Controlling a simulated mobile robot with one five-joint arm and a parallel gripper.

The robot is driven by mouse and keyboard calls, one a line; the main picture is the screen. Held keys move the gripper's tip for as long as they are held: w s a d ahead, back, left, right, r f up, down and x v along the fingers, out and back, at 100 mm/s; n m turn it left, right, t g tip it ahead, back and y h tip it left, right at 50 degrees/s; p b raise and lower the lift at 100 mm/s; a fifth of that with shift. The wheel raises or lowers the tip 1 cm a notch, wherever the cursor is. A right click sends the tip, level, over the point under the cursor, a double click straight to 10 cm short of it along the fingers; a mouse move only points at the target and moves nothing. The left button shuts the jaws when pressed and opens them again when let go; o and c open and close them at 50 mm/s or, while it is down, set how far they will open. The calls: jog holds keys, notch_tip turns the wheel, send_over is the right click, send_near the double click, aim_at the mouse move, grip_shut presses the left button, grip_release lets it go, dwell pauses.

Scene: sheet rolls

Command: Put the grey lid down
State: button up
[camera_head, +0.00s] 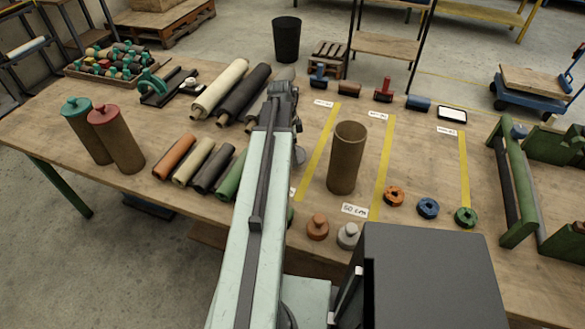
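A grey lid with a round knob (347,236) sits on the table's front edge area, right of an orange-brown lid (317,227). A brown open tube (347,158) stands upright behind them, with no lid on it. My gripper (284,100) is at the far end of my arm, over the table left of the tube. The arm hides its fingers, so I cannot see whether they are open or shut. A small grey round shape (299,155) shows beside the arm below the wrist; I cannot tell if it is a lid or part of my gripper.
Two capped tubes, teal-lidded (87,130) and red-lidded (116,138), stand at left. Several rolls lie left of my arm. Orange (393,196), blue (428,208) and green (465,217) rings lie at right, near a green rack (515,185). Yellow strips mark clear table patches.

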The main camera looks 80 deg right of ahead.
jog(key=shift+f, duration=0.3)
notch_tip(320, 180, down, 4)
jog(key=b, duration=0.3)
jog(key=shift+b, duration=0.35)
jog(key=shift+r, duration=0.25)
jog(key=shift+f, duration=0.2)
jog(key=o, duration=0.9)
jog(key=shift+o, duration=0.2)
jog(key=shift+r, duration=0.1)
jog(key=r+p, duration=0.4)
jog(key=w+r+p, duration=0.1)
jog(key=r+p, duration=0.7)
jog(key=shift+w+a+r+p, duration=0.2)
jog(key=shift+w+p, duration=0.1)
jog(key=shift+w, duration=0.1)
jog(key=shift+f, duration=0.1)
